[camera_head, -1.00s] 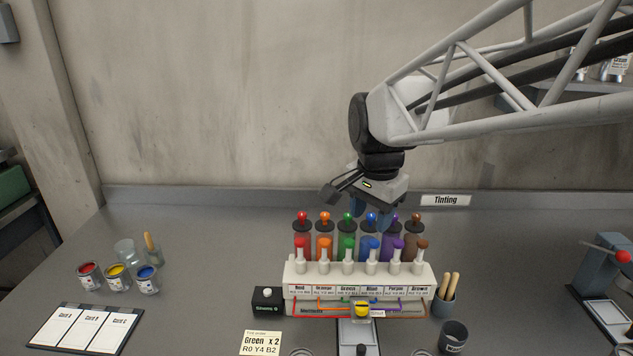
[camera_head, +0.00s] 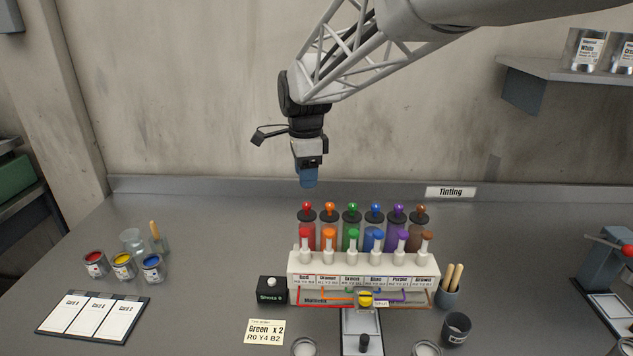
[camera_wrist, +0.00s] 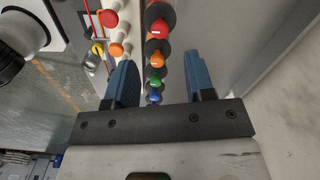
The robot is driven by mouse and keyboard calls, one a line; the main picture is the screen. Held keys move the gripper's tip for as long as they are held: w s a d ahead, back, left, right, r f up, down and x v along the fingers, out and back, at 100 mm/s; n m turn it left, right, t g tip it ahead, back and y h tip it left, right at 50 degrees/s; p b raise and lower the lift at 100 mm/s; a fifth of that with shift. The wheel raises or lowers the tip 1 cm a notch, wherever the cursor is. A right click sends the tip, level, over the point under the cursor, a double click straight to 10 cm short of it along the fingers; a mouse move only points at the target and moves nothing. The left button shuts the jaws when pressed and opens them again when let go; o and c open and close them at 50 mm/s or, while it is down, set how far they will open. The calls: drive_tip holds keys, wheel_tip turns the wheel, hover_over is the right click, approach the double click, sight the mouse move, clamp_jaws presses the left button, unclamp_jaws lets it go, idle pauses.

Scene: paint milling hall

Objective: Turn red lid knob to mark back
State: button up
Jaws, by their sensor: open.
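The red lid knob (camera_head: 307,206) sits on a dark lid atop the leftmost canister of a row. In the wrist view the red knob (camera_wrist: 160,27) shows near the top, with a short white mark on it. My gripper (camera_head: 308,180) points down above the red knob, apart from it. In the wrist view my gripper (camera_wrist: 161,62) has its two blue fingers spread with nothing held between them. The orange knob (camera_wrist: 157,60) and green knob (camera_wrist: 155,82) show between the fingers in that view.
The white dispenser rack (camera_head: 362,265) stands before the canisters, with several coloured plungers. A black box (camera_head: 272,289) is at its left. Paint cans (camera_head: 123,266) and a card board (camera_head: 92,316) lie further left. A wall shelf (camera_head: 540,80) is at upper right.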

sight(307, 203)
idle(0.3)
drive_tip(key=shift+f, duration=3.9)
clamp_jaws()
